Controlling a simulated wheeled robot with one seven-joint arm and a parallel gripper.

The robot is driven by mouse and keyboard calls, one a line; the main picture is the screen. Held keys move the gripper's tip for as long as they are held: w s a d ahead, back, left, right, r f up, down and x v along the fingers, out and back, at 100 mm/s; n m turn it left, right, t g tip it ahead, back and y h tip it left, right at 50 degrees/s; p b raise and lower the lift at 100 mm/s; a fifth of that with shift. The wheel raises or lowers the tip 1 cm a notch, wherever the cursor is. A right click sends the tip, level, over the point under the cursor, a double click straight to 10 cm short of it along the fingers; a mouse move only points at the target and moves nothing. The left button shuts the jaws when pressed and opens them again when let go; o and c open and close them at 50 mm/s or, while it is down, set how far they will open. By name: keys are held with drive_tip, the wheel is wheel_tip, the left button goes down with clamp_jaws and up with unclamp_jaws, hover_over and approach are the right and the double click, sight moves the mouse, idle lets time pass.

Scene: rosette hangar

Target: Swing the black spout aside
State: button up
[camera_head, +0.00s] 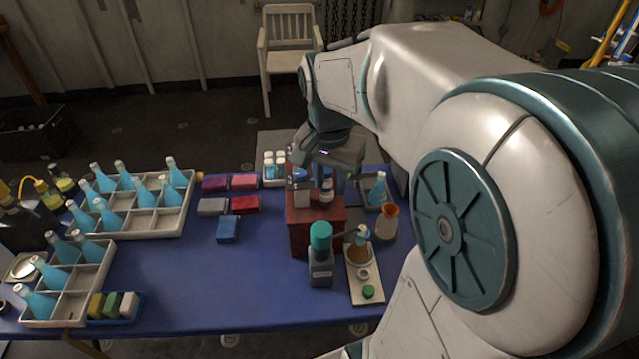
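A small bottle with brown contents and a pale pump top (362,241) stands on a light tray (371,294) at the right front of the blue table. A thin dark spout (348,234) appears to point left from its top; it is small and hard to make out. My gripper (318,182) is farther back, over a red-brown box (302,236), apart from the spout. Whether the fingers are open or touch these containers cannot be told.
A grey bottle with a teal cap (320,262) stands just left of the tray. An orange-rimmed flask (386,226) is close on the right. Divided crates (127,232) with blue bottles fill the table's left. The blue table (190,283) is clear at front centre.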

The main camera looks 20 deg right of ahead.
drive_tip(key=w+d+f+m+g+b, duration=0.3)
drive_tip(key=w+d+f+m, duration=0.4)
drive_tip(key=f+m, duration=0.1)
drive_tip(key=x, duration=1.3)
drive_tip(key=shift+a+f, duration=0.25)
drive_tip(key=shift+a, duration=0.2)
clamp_jaws()
